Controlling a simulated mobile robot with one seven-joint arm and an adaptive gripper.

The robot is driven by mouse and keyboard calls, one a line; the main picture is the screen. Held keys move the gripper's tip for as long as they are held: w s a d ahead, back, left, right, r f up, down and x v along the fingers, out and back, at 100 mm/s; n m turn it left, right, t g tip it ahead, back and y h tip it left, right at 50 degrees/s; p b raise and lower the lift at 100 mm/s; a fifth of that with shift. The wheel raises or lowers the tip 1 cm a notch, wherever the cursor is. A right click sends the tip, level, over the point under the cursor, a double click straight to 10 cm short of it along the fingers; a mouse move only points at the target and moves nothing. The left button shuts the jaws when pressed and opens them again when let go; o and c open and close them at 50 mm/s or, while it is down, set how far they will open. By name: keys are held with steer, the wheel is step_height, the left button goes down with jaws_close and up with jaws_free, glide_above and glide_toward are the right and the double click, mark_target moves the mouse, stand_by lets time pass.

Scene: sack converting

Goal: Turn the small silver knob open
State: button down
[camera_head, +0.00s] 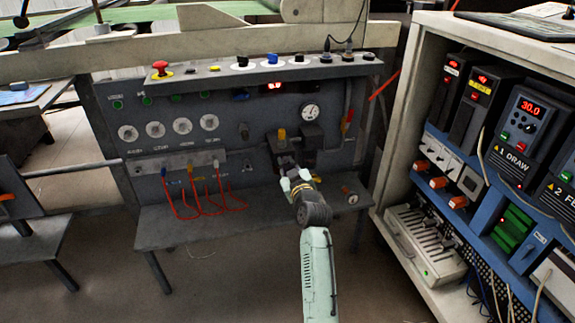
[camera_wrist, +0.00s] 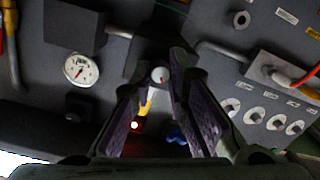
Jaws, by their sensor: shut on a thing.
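The small silver knob (camera_wrist: 159,76) shows in the wrist view as a round pale end with a small red mark. It sits between the two fingertips of my gripper (camera_wrist: 160,80), in front of a dark block on the grey panel. In the head view my gripper (camera_head: 287,166) is at the dark block (camera_head: 310,138) in the middle of the panel, and it hides the knob there. The fingers are shut on the knob, one on each side. The knob's turned angle cannot be told.
A pressure gauge (camera_head: 310,112) is above the block, with a yellow-topped part (camera_head: 282,134) close by. Red cables (camera_head: 205,205) hang to the left over a grey shelf (camera_head: 160,235). A cabinet with controllers (camera_head: 528,120) stands at the right.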

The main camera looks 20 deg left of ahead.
steer(key=m, duration=0.4)
steer(key=shift+p, duration=0.3)
steer(key=m, duration=0.4)
steer(key=shift+y+p, duration=0.3)
steer(key=shift+p, duration=0.05)
steer(key=m+p, duration=0.2)
steer(key=m, duration=0.5)
steer(key=shift+a, duration=0.1)
steer(key=m+p, duration=0.1)
steer(key=m, duration=0.2)
steer(key=shift+r+m, duration=0.1)
steer(key=shift+m, duration=0.2)
steer(key=m+p, duration=0.2)
steer(key=m, duration=0.1)
steer(key=shift+m, duration=0.4)
steer(key=m+p, duration=0.2)
steer(key=m, duration=0.2)
steer(key=shift+m+t, duration=0.3)
steer(key=shift+t, duration=0.1)
steer(key=shift+m+p, duration=0.7)
steer(key=shift+m, duration=0.9)
